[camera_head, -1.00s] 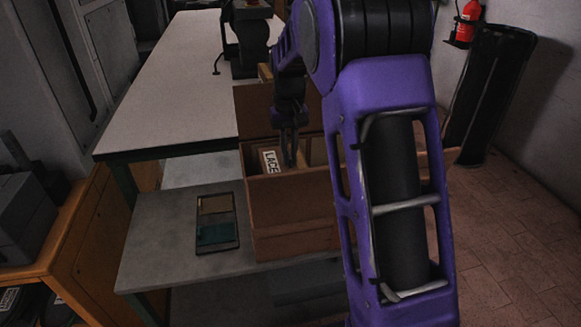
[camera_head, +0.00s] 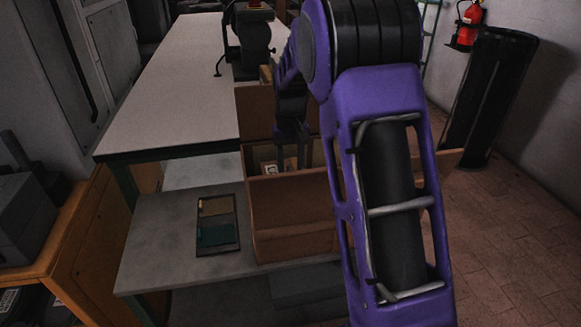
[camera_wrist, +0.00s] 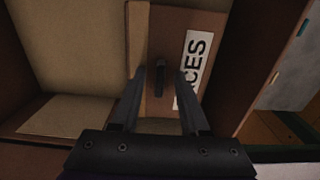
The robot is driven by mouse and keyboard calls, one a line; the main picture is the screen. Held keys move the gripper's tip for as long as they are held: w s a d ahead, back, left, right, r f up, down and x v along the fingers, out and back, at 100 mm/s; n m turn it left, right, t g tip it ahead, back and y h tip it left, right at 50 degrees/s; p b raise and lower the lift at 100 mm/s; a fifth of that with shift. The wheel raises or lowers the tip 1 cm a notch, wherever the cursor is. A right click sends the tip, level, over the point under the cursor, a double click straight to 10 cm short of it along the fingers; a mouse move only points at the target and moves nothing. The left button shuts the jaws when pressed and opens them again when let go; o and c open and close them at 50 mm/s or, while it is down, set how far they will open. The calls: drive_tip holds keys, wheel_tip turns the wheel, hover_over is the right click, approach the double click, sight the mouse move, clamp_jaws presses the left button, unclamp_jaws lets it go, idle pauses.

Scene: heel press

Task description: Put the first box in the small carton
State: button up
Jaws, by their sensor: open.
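The small carton (camera_head: 290,212) is an open brown box on the low grey shelf, with its flaps up. A brown box with a white label (camera_head: 270,168) lies inside it, mostly hidden by the carton's front wall. In the wrist view the box (camera_wrist: 206,22) shows a label ending in "CES" and a small dark upright tab (camera_wrist: 160,76). My gripper (camera_head: 290,165) points down into the carton. In the wrist view its open fingers (camera_wrist: 160,72) stand on either side of the tab, apart from it. I cannot tell if the fingertips touch the box.
A flat dark tray (camera_head: 239,240) with a tan and a teal section lies left of the carton. A long pale-topped table (camera_head: 165,85) stands behind, with a dark machine (camera_head: 250,45) on it. An orange cabinet (camera_head: 95,235) is at left. The shelf left of the tray is clear.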

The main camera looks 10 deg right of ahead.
wheel_tip(320, 180, up, 12)
drive_tip(key=p, duration=0.2)
drive_tip(key=shift+r, duration=0.25)
